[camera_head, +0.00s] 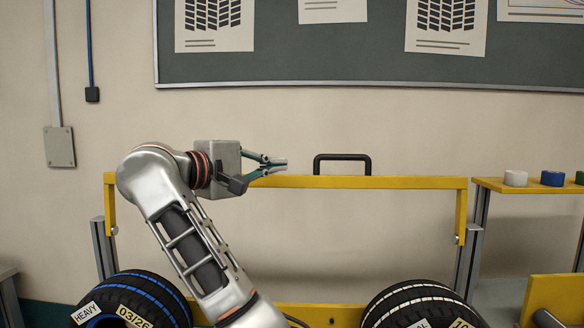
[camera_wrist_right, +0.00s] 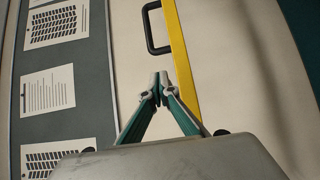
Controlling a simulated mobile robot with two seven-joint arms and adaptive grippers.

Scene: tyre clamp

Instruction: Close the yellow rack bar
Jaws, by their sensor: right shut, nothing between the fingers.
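The yellow rack bar (camera_head: 390,182) runs across the rack in the head view, raised above the tyres, with a yellow arm going down at each end to a grey post. A black handle (camera_head: 342,157) stands up from its middle. My right gripper (camera_head: 284,163) is shut and empty, just left of the handle and close to the bar's top edge. In the right wrist view the shut fingertips (camera_wrist_right: 160,78) lie beside the yellow bar (camera_wrist_right: 183,62), with the black handle (camera_wrist_right: 152,28) beyond them. I cannot tell whether they touch the bar. My left gripper is not in view.
Two tyres, one labelled HEAVY (camera_head: 135,300) and another (camera_head: 422,306), sit low under the bar. A yellow shelf (camera_head: 535,187) with tape rolls (camera_head: 552,178) stands at right. A pinboard (camera_head: 350,60) hangs on the wall behind.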

